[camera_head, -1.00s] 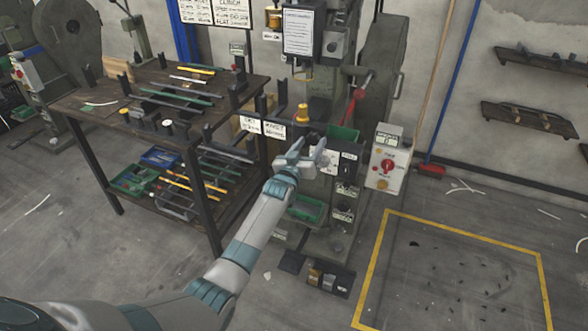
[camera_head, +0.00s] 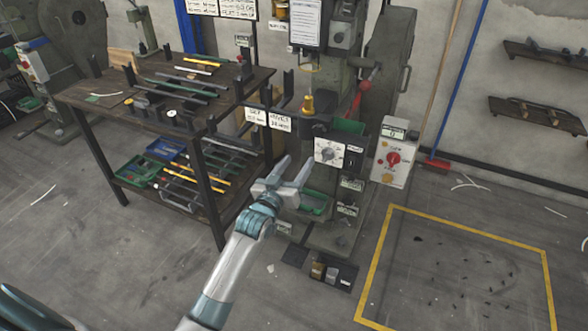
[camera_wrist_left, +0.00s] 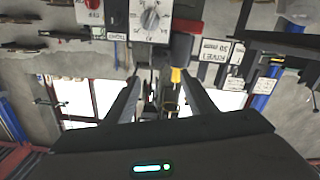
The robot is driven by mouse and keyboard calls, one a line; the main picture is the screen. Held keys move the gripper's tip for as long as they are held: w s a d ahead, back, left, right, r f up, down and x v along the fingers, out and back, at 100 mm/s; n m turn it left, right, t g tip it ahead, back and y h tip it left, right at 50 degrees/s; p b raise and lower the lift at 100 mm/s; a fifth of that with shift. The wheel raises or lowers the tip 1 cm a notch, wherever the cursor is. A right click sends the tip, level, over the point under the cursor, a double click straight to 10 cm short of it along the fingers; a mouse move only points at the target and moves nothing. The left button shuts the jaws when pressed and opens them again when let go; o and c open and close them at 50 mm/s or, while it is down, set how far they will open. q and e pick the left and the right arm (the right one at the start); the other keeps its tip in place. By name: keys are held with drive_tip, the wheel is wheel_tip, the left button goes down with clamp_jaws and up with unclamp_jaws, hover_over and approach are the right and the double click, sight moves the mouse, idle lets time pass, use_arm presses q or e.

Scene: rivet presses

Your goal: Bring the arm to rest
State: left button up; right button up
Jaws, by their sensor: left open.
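My left gripper (camera_head: 288,172) is in front of the lower part of the rivet press (camera_head: 336,180), below its dial panel. Its two fingers are spread apart with nothing between them. In the left wrist view the same gripper (camera_wrist_left: 160,98) shows its dark fingers apart. The press's dial (camera_wrist_left: 150,18) and a red and yellow part (camera_wrist_left: 180,55) show beyond them. The picture there looks upside down. My right gripper is not in view.
A two-level workbench (camera_head: 150,130) with rods and tools stands to the left. A control box with a red knob (camera_head: 393,158) is right of the press. A yellow floor outline (camera_head: 450,220) encloses mostly bare floor. A green tray (camera_head: 314,202) sits behind the gripper.

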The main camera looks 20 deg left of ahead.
use_arm(q)
drive_tip(key=shift+s, duration=0.75)
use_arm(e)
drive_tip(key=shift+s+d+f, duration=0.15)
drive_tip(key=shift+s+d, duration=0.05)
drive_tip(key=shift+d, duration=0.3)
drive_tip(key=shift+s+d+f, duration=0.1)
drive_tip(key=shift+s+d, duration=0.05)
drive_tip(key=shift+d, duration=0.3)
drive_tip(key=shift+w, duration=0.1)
